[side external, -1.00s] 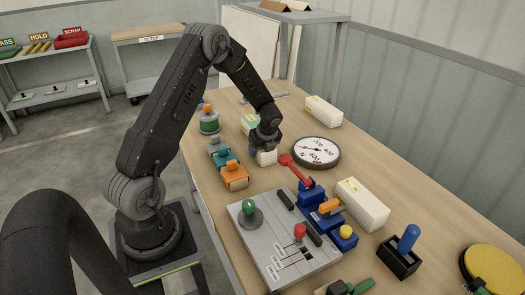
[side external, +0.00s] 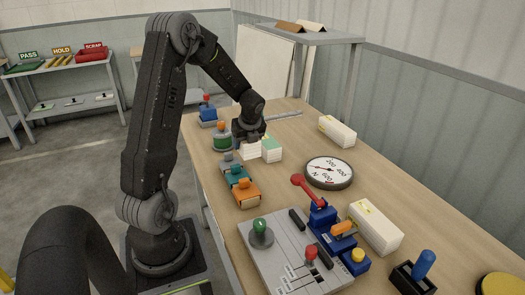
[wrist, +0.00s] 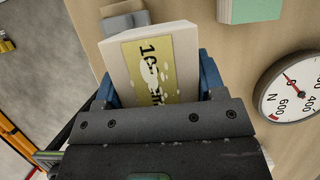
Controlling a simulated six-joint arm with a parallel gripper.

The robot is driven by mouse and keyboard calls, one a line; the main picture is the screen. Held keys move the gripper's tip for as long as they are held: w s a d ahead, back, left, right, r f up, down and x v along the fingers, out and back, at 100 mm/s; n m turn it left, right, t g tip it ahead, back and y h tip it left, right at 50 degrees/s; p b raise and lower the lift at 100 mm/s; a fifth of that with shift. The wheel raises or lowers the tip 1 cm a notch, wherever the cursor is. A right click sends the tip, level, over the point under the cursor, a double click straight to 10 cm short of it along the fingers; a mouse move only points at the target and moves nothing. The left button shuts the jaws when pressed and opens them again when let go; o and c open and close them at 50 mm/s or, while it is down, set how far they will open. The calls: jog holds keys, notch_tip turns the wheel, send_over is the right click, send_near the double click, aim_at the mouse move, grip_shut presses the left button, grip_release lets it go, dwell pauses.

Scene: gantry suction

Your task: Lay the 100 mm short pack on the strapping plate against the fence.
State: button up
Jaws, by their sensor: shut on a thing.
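My gripper (side external: 249,131) is shut on a white pack (side external: 250,151), held low over the far part of the bench, left of a green-topped pack (side external: 271,147). In the wrist view the held pack (wrist: 182,45) sits between the blue jaw pads of my gripper (wrist: 160,88). Its yellow label starts with "10"; white blotches obscure the rest. Whether its underside touches anything is hidden. A grey plate (side external: 268,270), probably the strapping plate, lies near the front, with green and red knobs and black bars. I cannot tell which part is the fence.
A round dial (side external: 329,172) lies right of my gripper. White packs lie behind it (side external: 337,131) and right of the plate (side external: 375,227). A blue unit with a red lever (side external: 309,191) borders the plate. Orange and teal blocks (side external: 241,185) stand along the left edge.

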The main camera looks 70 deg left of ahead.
jog(key=shift+s+a+r, duration=0.45)
jog(key=shift+s+r, duration=0.25)
jog(key=shift+s, duration=0.1)
jog(key=r, duration=0.5)
jog(key=shift+s+a, duration=0.1)
jog(key=shift+s, duration=0.1)
jog(key=w+d+n+h, duration=0.2)
jog(key=d+n+h, duration=0.7)
jog(key=d+n, duration=2.65)
jog(key=shift+n, duration=0.25)
jog(key=f, duration=0.5)
jog(key=shift+s+d+f, duration=0.1)
jog(key=shift+d+f, duration=0.1)
